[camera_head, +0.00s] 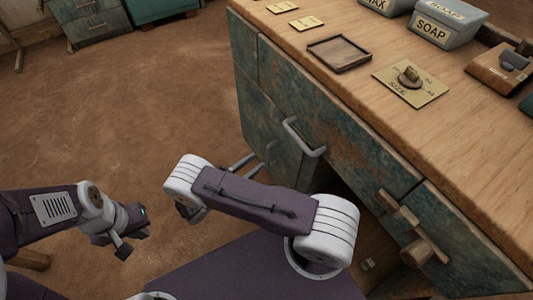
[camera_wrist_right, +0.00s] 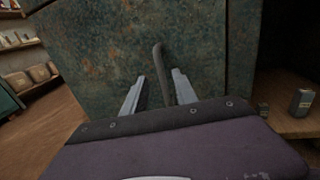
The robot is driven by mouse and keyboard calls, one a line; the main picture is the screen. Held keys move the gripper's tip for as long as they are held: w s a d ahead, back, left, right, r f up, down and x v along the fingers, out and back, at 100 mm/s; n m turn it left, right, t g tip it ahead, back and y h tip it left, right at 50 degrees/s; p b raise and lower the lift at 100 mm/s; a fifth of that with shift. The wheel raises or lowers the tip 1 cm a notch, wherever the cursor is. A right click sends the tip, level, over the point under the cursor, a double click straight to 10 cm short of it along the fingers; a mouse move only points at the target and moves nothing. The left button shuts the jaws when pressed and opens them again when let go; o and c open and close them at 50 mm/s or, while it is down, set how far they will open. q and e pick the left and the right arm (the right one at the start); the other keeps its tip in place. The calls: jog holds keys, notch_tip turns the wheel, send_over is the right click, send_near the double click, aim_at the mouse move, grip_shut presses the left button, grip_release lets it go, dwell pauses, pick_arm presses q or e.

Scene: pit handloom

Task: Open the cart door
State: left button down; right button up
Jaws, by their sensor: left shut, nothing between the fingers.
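The cart (camera_head: 330,130) has weathered teal fronts under a wooden top. Its door (camera_head: 262,125) is flush with the front at the left; the same panel fills the right wrist view (camera_wrist_right: 110,50). A grey, upright door handle (camera_wrist_right: 160,58) stands on it, partly hidden by my right arm in the head view. My right gripper (camera_head: 252,166) is open in front of the door. In the wrist view its fingers (camera_wrist_right: 158,93) lie either side of the handle's lower part; contact is not clear. My left gripper (camera_head: 132,230) is shut and empty, away from the cart at lower left.
A drawer handle (camera_head: 303,137) sits above my right arm. A wooden latch (camera_head: 415,230) and an open shelf space are to the right. The top holds a tray (camera_head: 339,54), a size dial plate (camera_head: 410,82) and a soap box (camera_head: 447,25). The floor (camera_head: 130,110) at left is clear.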

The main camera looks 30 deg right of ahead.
jog(key=b, duration=0.2)
send_over(268, 164)
jog(key=shift+w+a+f, duration=0.1)
jog(key=shift+w+f, duration=0.05)
jog(key=shift+w+d, duration=0.1)
jog(key=shift+d, duration=0.25)
grip_shut()
dwell(0.9)
